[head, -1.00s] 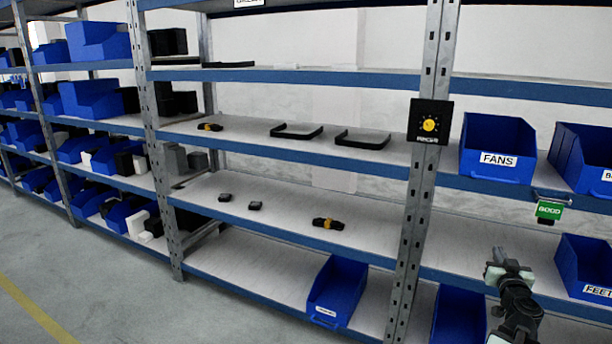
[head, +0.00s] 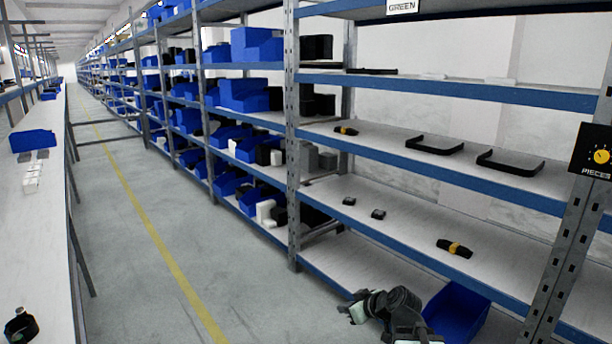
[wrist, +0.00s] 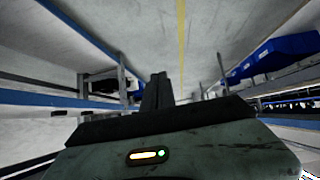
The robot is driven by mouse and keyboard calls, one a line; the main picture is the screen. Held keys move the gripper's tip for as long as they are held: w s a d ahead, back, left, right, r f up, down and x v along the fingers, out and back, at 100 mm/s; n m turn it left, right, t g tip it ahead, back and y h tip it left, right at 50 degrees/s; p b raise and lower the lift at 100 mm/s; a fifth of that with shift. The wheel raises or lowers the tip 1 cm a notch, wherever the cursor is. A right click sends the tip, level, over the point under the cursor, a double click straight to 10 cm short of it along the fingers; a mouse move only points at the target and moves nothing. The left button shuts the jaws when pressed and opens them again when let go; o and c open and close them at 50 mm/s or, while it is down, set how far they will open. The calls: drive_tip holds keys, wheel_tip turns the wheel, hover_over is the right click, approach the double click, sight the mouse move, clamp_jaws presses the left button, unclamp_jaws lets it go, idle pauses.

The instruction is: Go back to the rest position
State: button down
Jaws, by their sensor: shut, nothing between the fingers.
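My gripper (head: 356,306) is low in the head view, in front of the bottom of the shelf rack. It points left towards the aisle. In the wrist view the dark fingers (wrist: 157,92) are together, with nothing held. The gripper is clear of the shelves as far as I can see. My arm hides part of a blue bin on the lowest shelf.
The blue-edged rack (head: 420,235) runs along the right, holding black handles (head: 435,145) and a black and yellow part (head: 455,248). A blue bin (head: 458,312) sits low. A long white bench (head: 45,230) stands left. The aisle floor (head: 165,200) between is clear.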

drive_tip(key=s+a+f+g+h, duration=0.2)
drive_tip(key=s+a+f+g, duration=0.2)
drive_tip(key=s+f, duration=0.2)
drive_tip(key=s+d+f+m+g+h, duration=0.35)
drive_tip(key=s+d+m, duration=0.25)
drive_tip(key=s+d, duration=0.2)
wheel_tip(320, 180, up, 28)
drive_tip(key=m+p, duration=0.1)
drive_tip(key=p, duration=2.6)
drive_tip(key=shift+s+d+m, duration=0.15)
drive_tip(key=shift+s+m, duration=0.15)
drive_tip(key=shift+s, duration=0.05)
drive_tip(key=shift+f+g, duration=0.1)
drive_tip(key=shift+g, duration=0.15)
